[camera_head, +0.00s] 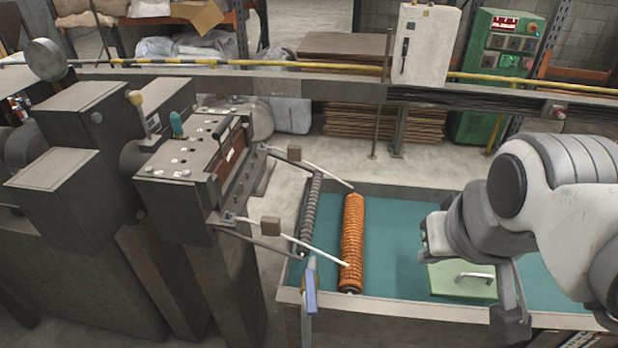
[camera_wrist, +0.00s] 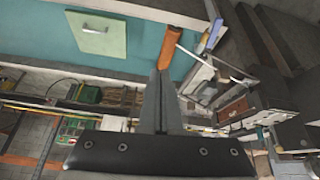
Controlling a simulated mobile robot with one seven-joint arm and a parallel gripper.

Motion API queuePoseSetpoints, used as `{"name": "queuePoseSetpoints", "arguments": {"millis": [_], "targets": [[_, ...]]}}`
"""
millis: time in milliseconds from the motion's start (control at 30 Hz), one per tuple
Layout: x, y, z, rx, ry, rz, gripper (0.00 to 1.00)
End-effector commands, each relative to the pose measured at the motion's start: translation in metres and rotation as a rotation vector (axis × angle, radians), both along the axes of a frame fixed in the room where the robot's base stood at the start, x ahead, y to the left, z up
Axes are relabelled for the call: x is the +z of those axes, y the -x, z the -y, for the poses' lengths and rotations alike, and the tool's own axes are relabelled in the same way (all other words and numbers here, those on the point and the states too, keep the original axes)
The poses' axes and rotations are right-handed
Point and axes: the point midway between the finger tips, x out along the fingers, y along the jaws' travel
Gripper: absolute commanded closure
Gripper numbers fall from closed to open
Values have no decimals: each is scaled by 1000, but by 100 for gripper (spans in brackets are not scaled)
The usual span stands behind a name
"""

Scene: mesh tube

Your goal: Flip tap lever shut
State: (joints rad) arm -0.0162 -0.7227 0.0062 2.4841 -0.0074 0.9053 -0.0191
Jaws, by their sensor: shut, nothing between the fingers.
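A blue lever (camera_head: 311,292) stands at the front left corner of the teal tub, on a grey upright piece. It also shows as a narrow blue strip in the wrist view (camera_wrist: 214,36), up and right of my fingers. I take it for the tap lever, but its tap body is not clear. My gripper (camera_wrist: 160,74) is shut and empty in the wrist view, with its fingers together and clear of the lever. In the head view my arm is over the right of the tub, well to the right of the lever; the fingertips cannot be made out there.
An orange mesh roller (camera_head: 352,240) lies in the tub (camera_head: 395,302) beside a grey spiral roller (camera_head: 311,212). White rods reach from the machine (camera_head: 190,165) to the orange roller. A green plate with a handle (camera_head: 450,284) lies in the tub. A long rail runs behind.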

Motion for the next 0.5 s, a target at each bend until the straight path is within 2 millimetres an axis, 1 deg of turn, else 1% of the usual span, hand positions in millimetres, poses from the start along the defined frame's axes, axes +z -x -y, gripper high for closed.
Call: {"name": "queuePoseSetpoints", "arguments": {"millis": [167,267,367,467,500], "targets": [[-10,-22,-24,202,100,-94,100],[-19,-38,-46,371,178,-162,100],[-31,-53,-71,545,254,-226,100],[-45,-66,-100,724,325,-287,100],[-52,-70,-112,795,353,-309,100]]}}
